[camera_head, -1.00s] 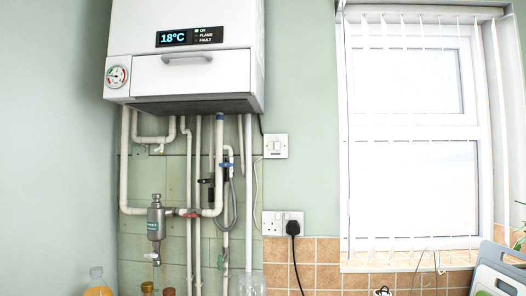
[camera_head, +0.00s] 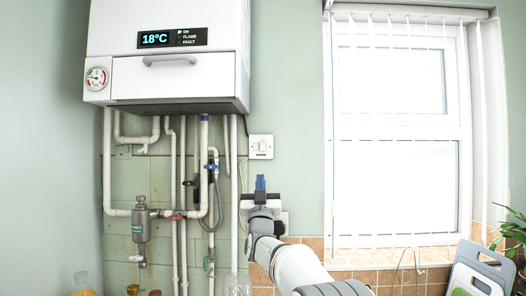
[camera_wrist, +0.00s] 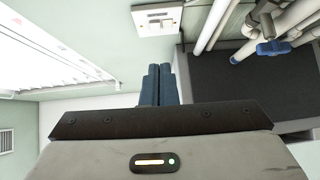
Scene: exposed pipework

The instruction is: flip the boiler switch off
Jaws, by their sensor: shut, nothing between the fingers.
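The boiler switch (camera_head: 261,147) is a small white square plate on the green wall, right of the pipes and below the boiler. It also shows in the wrist view (camera_wrist: 158,20), above the fingertips; its rocker position is too small to tell. My gripper (camera_head: 260,183) has blue fingers pressed together and empty, pointing up just below the switch in the head view. In the wrist view the shut fingers (camera_wrist: 156,84) appear apart from the plate. The boiler (camera_head: 168,55) shows 18°C, with the green ON light lit.
White pipes (camera_head: 175,190) with a grey filter (camera_head: 140,219) run left of the switch. My arm hides most of the socket below it. A window with blinds (camera_head: 400,130) is at the right. Bare wall lies between switch and window.

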